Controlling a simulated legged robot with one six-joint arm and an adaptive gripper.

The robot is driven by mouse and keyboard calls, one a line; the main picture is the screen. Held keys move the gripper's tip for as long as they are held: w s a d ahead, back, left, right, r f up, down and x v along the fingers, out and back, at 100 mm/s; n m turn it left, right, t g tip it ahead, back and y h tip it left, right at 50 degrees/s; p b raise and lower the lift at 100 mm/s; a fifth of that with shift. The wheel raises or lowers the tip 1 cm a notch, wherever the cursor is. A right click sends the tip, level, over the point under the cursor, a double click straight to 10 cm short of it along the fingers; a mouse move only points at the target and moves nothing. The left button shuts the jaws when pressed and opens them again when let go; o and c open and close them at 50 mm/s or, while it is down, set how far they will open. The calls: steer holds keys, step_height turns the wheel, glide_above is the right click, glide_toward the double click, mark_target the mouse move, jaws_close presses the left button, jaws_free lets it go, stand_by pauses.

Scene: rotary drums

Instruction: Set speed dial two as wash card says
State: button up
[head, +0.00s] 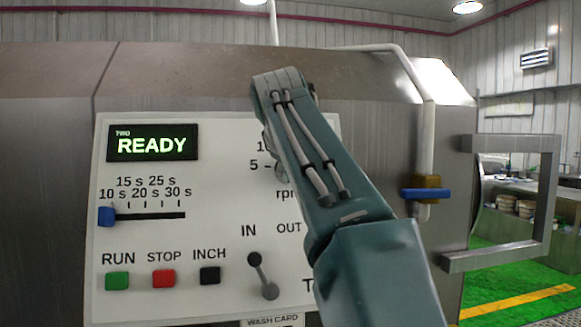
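The control panel (200,225) carries a lit display (152,143) reading "TWO READY".
A blue slider (106,216) sits at the left end of its time scale. Green RUN (117,281), red STOP (163,279) and black INCH (210,275) buttons are below. An IN/OUT lever (263,277) stands near my arm. A blue-handled valve (427,194) and metal handle (545,205) are right.

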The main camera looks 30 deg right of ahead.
steer(key=m+y, duration=0.1)
steer(key=f+m+y, duration=0.1)
steer(key=m, duration=0.1)
steer(key=shift+w+m, duration=0.15)
steer(key=shift+m, duration=0.15)
steer(key=m+y, duration=0.2)
steer(key=m, duration=0.1)
steer(key=shift+m, duration=0.3)
steer(key=shift+r, duration=0.1)
stand_by(0.4)
steer(key=o, duration=1.1)
steer(key=shift+w, duration=0.1)
steer(key=shift+r, duration=0.2)
steer(key=v, duration=0.7)
steer(key=shift+f, duration=0.1)
